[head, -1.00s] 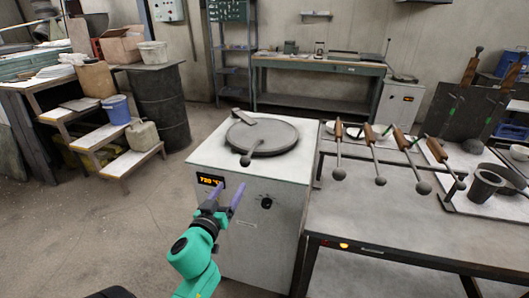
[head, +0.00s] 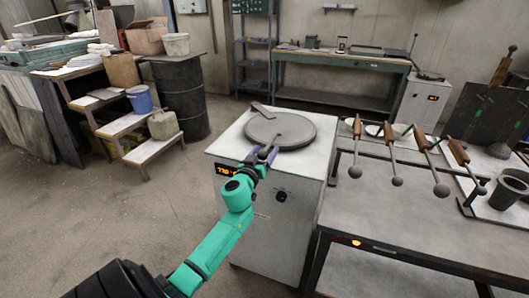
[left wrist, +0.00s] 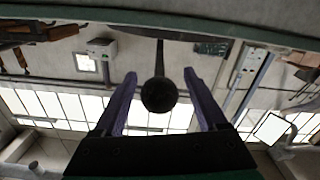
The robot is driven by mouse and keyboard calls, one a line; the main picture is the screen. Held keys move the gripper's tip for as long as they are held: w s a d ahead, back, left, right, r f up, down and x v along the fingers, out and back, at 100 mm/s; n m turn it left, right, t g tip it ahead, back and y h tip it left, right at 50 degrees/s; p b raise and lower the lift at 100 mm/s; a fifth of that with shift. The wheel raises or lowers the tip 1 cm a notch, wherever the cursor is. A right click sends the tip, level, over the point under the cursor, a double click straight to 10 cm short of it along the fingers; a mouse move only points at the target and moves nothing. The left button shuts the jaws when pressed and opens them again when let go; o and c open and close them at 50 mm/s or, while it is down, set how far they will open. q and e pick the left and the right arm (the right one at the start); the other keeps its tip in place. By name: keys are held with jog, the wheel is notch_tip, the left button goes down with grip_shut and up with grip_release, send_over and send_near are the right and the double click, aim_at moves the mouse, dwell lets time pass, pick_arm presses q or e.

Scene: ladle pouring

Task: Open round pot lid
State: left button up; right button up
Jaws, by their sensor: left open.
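The round grey pot lid (head: 285,130) lies flat on top of the white furnace cabinet (head: 250,215). My left gripper (head: 262,153) reaches the front edge of the lid, with its purple fingers at the handle. In the left wrist view the dark ball knob (left wrist: 158,95) of the lid's handle sits between the two open fingers of my left gripper (left wrist: 158,98). Gaps show on both sides of the ball, so the fingers are not closed on it. My right gripper is not in view.
To the right a metal table (head: 400,210) carries a rack with several wooden-handled ladles (head: 425,155) and a dark cup (head: 507,192). Steps with a blue bucket (head: 140,99) and a dark barrel (head: 182,97) stand at the left. The floor between is clear.

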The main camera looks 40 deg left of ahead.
pick_arm(q)
grip_shut()
dwell(1.3)
